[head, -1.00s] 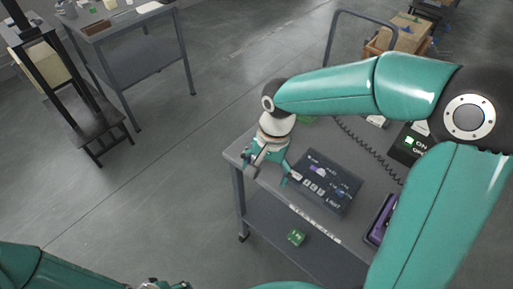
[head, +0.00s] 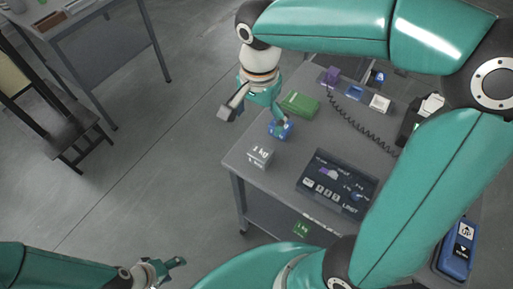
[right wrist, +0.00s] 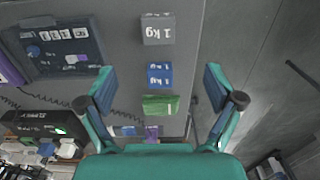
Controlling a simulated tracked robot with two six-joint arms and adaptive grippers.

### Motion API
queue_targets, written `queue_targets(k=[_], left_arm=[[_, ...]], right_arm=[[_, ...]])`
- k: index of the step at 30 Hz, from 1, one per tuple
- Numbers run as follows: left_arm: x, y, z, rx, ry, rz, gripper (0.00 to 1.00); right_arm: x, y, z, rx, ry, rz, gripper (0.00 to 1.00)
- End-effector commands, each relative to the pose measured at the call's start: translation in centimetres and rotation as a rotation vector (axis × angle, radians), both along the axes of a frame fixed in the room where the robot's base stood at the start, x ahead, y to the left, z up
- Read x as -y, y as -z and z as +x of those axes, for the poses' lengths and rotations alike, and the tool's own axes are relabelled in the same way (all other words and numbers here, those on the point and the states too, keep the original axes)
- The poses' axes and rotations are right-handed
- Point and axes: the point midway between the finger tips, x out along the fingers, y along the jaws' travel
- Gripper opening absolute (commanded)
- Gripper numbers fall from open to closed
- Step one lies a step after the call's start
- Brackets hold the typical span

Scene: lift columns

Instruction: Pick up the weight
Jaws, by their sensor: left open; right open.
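A grey 1 kg weight (head: 258,157) stands near the left corner of the table top (head: 285,185); it also shows at the top of the right wrist view (right wrist: 157,29). A blue weight (head: 281,128) stands just behind it, and a green block (head: 300,104) lies beyond. My right gripper (head: 254,108) is open and empty above the table's left edge. In the right wrist view its fingers (right wrist: 160,88) are spread either side of the blue weight (right wrist: 159,75) and green block (right wrist: 158,105), apart from them. My left gripper (head: 165,270) is open and empty at the bottom.
A dark panel with a display (head: 337,183) lies right of the grey weight. A purple block (head: 331,76), a coiled cord (head: 350,120) and other small items are farther back.

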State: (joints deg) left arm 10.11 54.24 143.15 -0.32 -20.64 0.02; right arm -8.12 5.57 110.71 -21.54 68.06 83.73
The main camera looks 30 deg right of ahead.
Motion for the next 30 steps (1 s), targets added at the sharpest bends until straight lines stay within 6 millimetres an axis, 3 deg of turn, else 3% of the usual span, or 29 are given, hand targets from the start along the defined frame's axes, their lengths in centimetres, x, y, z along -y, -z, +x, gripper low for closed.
queue_targets(k=[12, 23, 30], left_arm=[[0.0, 0.4, 0.0, -0.001, 0.000, 0.000, 0.58], [0.0, 0.2, 0.0, 0.000, 0.000, 0.000, 0.58], [0.0, -0.3, 0.0, 0.000, 0.000, 0.000, 0.58]], right_arm=[[0.5, 8.5, -0.4, -0.007, 0.013, 0.000, 0.92], [0.6, 11.3, -0.4, -0.005, 0.015, 0.001, 0.92], [0.9, 14.7, -0.3, -0.007, 0.015, 0.000, 0.92]])
